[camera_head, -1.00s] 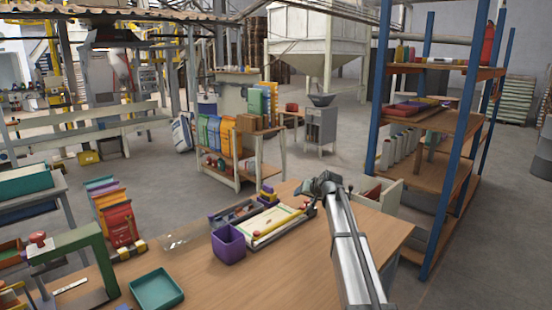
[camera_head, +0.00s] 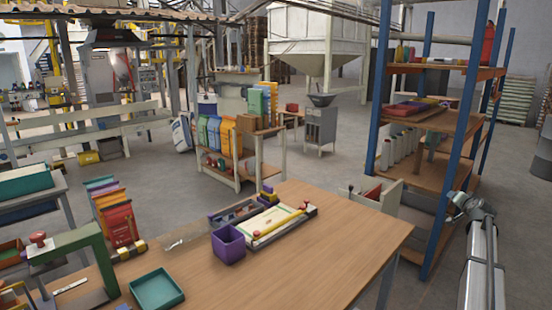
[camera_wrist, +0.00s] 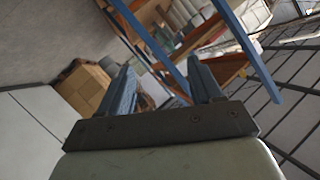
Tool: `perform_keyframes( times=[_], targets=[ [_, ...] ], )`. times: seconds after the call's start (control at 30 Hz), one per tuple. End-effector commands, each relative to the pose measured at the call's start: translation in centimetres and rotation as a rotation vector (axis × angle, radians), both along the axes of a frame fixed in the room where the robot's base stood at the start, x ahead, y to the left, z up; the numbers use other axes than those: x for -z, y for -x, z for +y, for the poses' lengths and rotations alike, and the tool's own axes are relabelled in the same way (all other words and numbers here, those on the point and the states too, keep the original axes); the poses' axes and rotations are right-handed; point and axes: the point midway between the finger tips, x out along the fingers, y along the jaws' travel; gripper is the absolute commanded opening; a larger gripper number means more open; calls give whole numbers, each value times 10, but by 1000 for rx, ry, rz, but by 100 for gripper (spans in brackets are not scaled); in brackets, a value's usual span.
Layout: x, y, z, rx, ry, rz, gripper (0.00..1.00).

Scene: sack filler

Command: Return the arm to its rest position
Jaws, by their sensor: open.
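My arm (camera_head: 482,262) rises from the lower right corner of the head view, to the right of the wooden bench (camera_head: 340,250). I cannot make out the jaws in the head view. In the wrist view my gripper (camera_wrist: 163,75) shows two blue-grey fingers set apart, with nothing held between them. Beyond the fingers are cardboard boxes (camera_wrist: 83,86) and a shelf, seen tilted.
The blue-posted shelf (camera_head: 455,140) is close to the arm. The bench carries a purple bin (camera_head: 228,245), a teal tray (camera_head: 157,288), a board with a yellow strip (camera_head: 268,226) and a green frame (camera_head: 85,250). The bench's right part is bare.

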Motion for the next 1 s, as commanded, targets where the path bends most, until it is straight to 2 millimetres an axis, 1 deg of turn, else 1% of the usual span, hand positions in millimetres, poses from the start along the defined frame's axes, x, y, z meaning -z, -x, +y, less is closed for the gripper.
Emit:
perform_keyframes(
  times=[0.03,0.1,0.2,0.37,0.43,0.5,0.53,0.6,0.77,0.87,0.97,1.0],
  targets=[
    [0,12,-22,30,1,-11,65],
    [-1,26,-45,65,2,-27,65],
    [-2,43,-73,106,5,-44,65],
    [2,69,-109,162,6,-62,65],
    [8,80,-121,183,5,-64,65],
    [22,90,-127,196,0,-55,65],
    [28,93,-127,197,-3,-49,65],
    [44,94,-121,191,-10,-30,65],
    [82,91,-96,161,-29,22,65],
    [107,89,-77,136,-40,60,65],
    [137,86,-52,105,-54,106,65],
    [151,86,-39,89,-62,128,65]
  ],
)
